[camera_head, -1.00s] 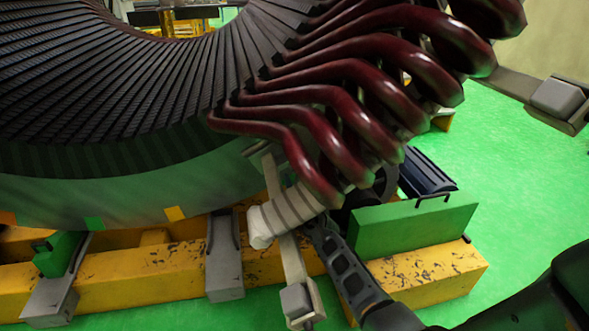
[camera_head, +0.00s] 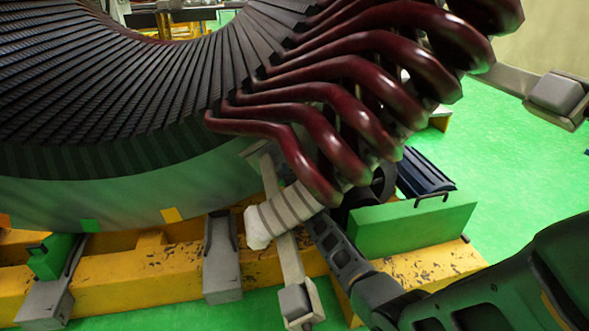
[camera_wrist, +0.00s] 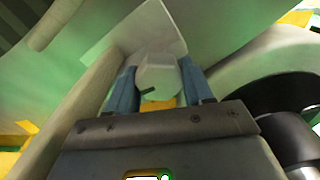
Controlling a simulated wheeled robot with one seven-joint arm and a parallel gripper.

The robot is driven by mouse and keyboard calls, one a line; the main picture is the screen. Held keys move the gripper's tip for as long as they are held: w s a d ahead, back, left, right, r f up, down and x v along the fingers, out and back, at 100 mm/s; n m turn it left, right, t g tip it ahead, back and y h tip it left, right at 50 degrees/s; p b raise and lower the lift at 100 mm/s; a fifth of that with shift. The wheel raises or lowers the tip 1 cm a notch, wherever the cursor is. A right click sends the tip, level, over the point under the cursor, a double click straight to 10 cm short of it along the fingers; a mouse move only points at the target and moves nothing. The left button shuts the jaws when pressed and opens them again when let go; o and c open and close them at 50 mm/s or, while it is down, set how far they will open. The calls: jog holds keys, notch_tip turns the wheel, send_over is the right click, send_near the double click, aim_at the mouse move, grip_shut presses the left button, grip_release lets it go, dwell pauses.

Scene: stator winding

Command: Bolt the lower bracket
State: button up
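The lower bracket is a pale grey bar (camera_head: 288,258) with a grey block at its bottom end, slanting down across the pale wrapped coil ends in the head view. In the wrist view a pale, faceted bolt head (camera_wrist: 158,76) sits between the two blue fingers of my gripper (camera_wrist: 160,82). The fingers flank it closely and look shut on it. A pale flat plate (camera_wrist: 120,38) lies just behind the bolt head; I cannot tell whether they touch. In the head view my gripper's fingertips are hidden behind the coil ends.
Dark red coils (camera_head: 350,70) overhang my arm. The yellow base beam (camera_head: 130,280) and a green block (camera_head: 412,222) stand close beside my wrist. Another grey bracket (camera_head: 555,92) is at upper right. Green floor (camera_head: 520,170) is free at right.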

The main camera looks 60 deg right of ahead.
jog(key=c, duration=0.5)
jog(key=shift+c, duration=0.2)
jog(key=shift+f+m+b, duration=0.25)
jog(key=shift+m+b, duration=0.05)
jog(key=shift+m, duration=0.2)
jog(key=shift+a+m+b, duration=0.1)
jog(key=shift+m+b, duration=0.25)
jog(key=shift+m, duration=0.25)
jog(key=m+b, duration=0.1)
jog(key=m, duration=0.1)
jog(key=shift+m, duration=0.3)
jog(key=m+b, duration=0.1)
jog(key=m, duration=0.5)
jog(key=shift+w+a+b, duration=0.1)
jog(key=shift+b, duration=0.3)
jog(key=m+b, duration=0.1)
jog(key=m, duration=0.4)
jog(key=shift+w+a+r+m, duration=0.1)
jog(key=shift+m, duration=0.3)
